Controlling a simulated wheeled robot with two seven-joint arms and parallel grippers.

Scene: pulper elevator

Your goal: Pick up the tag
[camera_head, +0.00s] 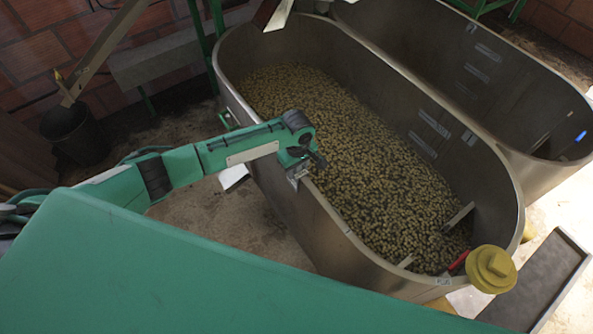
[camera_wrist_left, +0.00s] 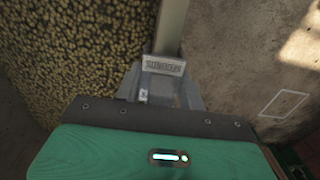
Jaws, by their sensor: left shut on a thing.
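The tag (camera_wrist_left: 163,65) is a small light plate with dark lettering that I cannot read, and it shows in the left wrist view at the tips of my left gripper (camera_wrist_left: 165,85). The gripper is shut on the tag, at the rim of the steel tank (camera_wrist_left: 171,25). In the head view my left gripper (camera_head: 297,174) is at the near wall of the long tank (camera_head: 335,240), and the tag is too small to make out there. I cannot tell whether the tag still touches the rim. My right gripper is not in view.
The tank holds many small yellowish fruits (camera_head: 350,135). A second steel tank (camera_head: 460,70) stands behind it. A yellow knob-like part (camera_head: 491,268) is at the tank's right end. A dark bucket (camera_head: 74,133) stands at the left. Bare floor (camera_head: 235,220) lies before the tank.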

